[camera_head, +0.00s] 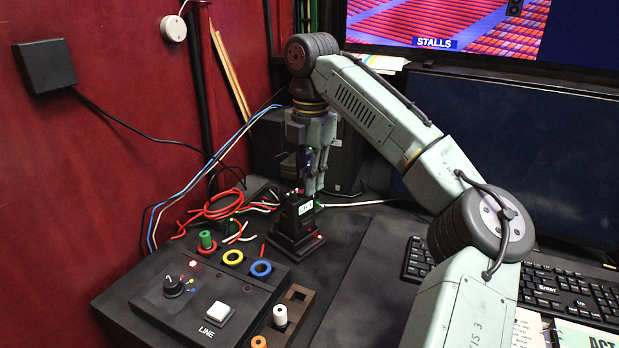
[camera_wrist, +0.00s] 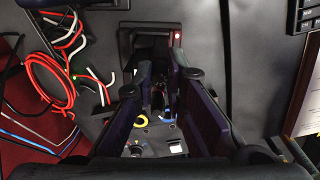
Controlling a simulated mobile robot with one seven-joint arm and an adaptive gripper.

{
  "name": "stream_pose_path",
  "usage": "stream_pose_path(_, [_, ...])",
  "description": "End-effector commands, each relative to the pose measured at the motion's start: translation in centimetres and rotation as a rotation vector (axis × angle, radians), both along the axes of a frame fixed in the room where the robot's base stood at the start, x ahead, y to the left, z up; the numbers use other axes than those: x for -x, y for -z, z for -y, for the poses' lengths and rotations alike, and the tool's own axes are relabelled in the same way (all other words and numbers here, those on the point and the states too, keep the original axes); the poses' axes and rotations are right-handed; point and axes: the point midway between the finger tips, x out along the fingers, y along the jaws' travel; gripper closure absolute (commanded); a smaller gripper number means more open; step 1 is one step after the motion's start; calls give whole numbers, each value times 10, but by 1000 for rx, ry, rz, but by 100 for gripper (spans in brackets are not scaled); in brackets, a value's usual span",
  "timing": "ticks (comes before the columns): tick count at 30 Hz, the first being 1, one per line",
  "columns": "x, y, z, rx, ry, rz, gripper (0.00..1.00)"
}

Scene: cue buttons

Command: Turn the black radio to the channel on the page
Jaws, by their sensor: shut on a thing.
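The black radio (camera_head: 298,209) stands upright in a black charging base (camera_head: 293,243) on the desk, with a small lit display on its front whose digit is too small to read. My gripper (camera_head: 312,184) points down at the radio's top, its fingers closed there on what looks like a knob. In the wrist view, the fingertips of my gripper (camera_wrist: 160,91) hide most of the radio's top. The base (camera_wrist: 151,31) with its red light shows beyond them. A printed page (camera_head: 585,337) lies at the lower right, marked "ACT"; its channel is not readable.
Red and white cables (camera_head: 215,207) lie behind. A keyboard (camera_head: 560,290) and dark monitor (camera_head: 510,145) stand right.

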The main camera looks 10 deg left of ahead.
Motion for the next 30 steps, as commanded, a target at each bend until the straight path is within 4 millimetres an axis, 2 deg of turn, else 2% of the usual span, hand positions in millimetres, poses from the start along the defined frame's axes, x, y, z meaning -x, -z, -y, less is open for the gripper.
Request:
stream_pose_path(4, [0,0,0,0,-1,0,100])
stream_pose_path(5, [0,0,0,0,-1,0,88])
stream_pose_path(14, [0,0,0,0,-3,0,68])
stream_pose_path(24, [0,-2,0,0,-3,1,67])
stream_pose_path(26, [0,-7,0,0,-2,1,67])
stream_pose_path(30, [0,-29,0,1,-1,5,67])
